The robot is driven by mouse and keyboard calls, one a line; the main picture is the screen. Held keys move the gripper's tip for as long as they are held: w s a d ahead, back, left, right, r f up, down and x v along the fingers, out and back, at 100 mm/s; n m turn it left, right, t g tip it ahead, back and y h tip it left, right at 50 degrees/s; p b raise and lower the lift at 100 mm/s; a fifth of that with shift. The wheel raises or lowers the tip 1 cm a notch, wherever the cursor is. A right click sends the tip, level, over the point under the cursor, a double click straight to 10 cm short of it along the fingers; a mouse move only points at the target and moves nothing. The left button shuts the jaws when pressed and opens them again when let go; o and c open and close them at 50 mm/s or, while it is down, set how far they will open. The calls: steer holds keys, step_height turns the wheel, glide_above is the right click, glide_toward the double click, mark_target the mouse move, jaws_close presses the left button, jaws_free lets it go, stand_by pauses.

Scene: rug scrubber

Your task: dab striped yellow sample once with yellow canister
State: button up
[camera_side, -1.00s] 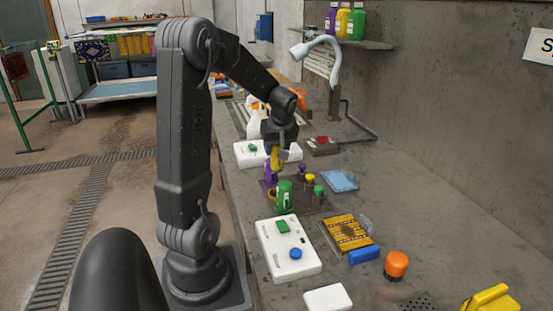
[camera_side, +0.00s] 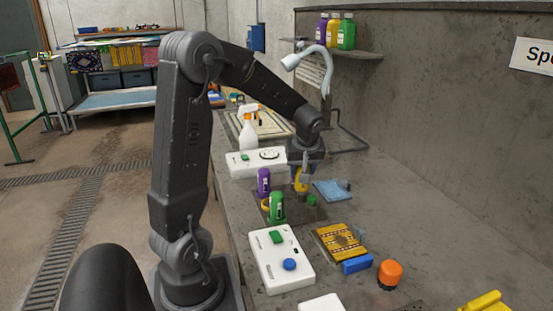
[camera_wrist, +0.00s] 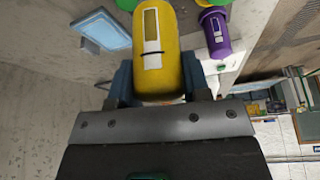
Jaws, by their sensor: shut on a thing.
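My gripper (camera_side: 303,172) is shut on the yellow canister (camera_side: 300,185) and points down over the far part of the dark canister rack (camera_side: 298,215). In the wrist view the yellow canister (camera_wrist: 168,38), with its white label, sits between my blue-grey fingers (camera_wrist: 160,88). The striped yellow sample (camera_side: 332,238) lies flat on the bench, nearer the side camera and to the right of my gripper. A darker patch shows near its middle. The canister is well apart from the sample. Its lower end is hard to make out against the rack.
A purple canister (camera_side: 263,180) and a green canister (camera_side: 277,208) stand on the rack, left of my gripper. A blue sample (camera_side: 331,190) lies right of it. A blue block (camera_side: 357,264) and an orange-topped knob (camera_side: 390,273) are near the yellow sample. A white button box (camera_side: 281,270) stands to its left.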

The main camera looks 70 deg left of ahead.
steer(key=w+d+f+m+t, duration=0.1)
steer(key=w+d+m, duration=0.4)
steer(key=d, duration=0.9)
steer(key=shift+n, duration=0.7)
steer(key=shift+w+d+f, duration=0.1)
steer(key=shift+w+f, duration=0.1)
steer(key=shift+f, duration=0.8)
steer(key=shift+w+a+f, duration=0.1)
steer(key=shift+w+f, duration=0.1)
steer(key=shift+f, duration=0.75)
steer(key=shift+w+d+f, duration=0.1)
steer(key=shift+w+f, duration=0.1)
steer(key=shift+f, duration=0.8)
steer(key=shift+f+h, duration=0.3)
steer(key=shift+f, duration=0.45)
step_height(320, 180, up, 7)
steer(key=shift+r, duration=0.2)
